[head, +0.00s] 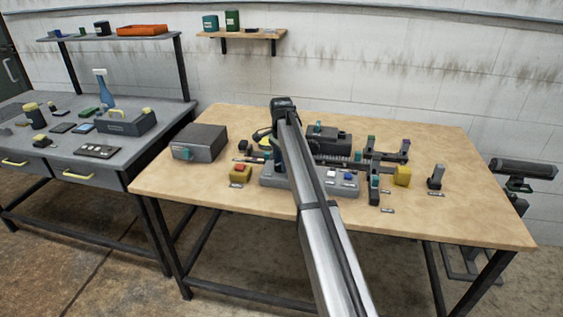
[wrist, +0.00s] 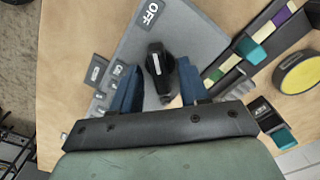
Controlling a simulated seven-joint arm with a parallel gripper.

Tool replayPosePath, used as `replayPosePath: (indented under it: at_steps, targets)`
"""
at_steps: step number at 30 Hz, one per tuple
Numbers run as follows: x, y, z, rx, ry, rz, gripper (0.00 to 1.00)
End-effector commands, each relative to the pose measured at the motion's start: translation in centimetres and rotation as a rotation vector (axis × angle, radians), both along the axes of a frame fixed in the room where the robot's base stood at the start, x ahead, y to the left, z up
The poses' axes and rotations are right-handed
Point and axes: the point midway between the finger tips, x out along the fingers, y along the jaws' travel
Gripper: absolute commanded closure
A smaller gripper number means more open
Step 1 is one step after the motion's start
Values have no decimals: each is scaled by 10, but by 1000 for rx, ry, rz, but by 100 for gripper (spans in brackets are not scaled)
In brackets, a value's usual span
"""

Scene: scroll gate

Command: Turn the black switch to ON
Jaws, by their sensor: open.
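The black switch (wrist: 156,60) is a knob with a white mark, on a grey panel (wrist: 185,30). An OFF label (wrist: 150,13) lies beyond it in the wrist view. My gripper (wrist: 158,72) is open, with one blue finger on each side of the knob; I cannot tell whether either touches it. Smaller labels (wrist: 97,71) sit left of the left finger, partly hidden and hard to read. In the head view the grey panel (head: 268,181) shows on the wooden table, but my arm hides the switch.
A dark grey box (head: 199,143) stands on the table's left. A yellow block with a red button (head: 240,174) is left of the panel. Black rails (head: 374,190) and a yellow block (head: 402,176) are to its right. The table's front right is clear.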

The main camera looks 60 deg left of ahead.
Motion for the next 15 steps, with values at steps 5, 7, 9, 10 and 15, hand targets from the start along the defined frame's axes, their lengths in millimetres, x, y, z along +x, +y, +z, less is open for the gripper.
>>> replayPosePath:
  at_steps: [5,7,9,10,15]
  targets:
    - [0,0,-2,0,0,0,55]
    - [0,0,-2,0,0,0,55]
    - [0,0,-2,0,0,0,55]
    - [0,0,-2,0,0,0,56]
    - [0,0,-2,0,0,0,73]
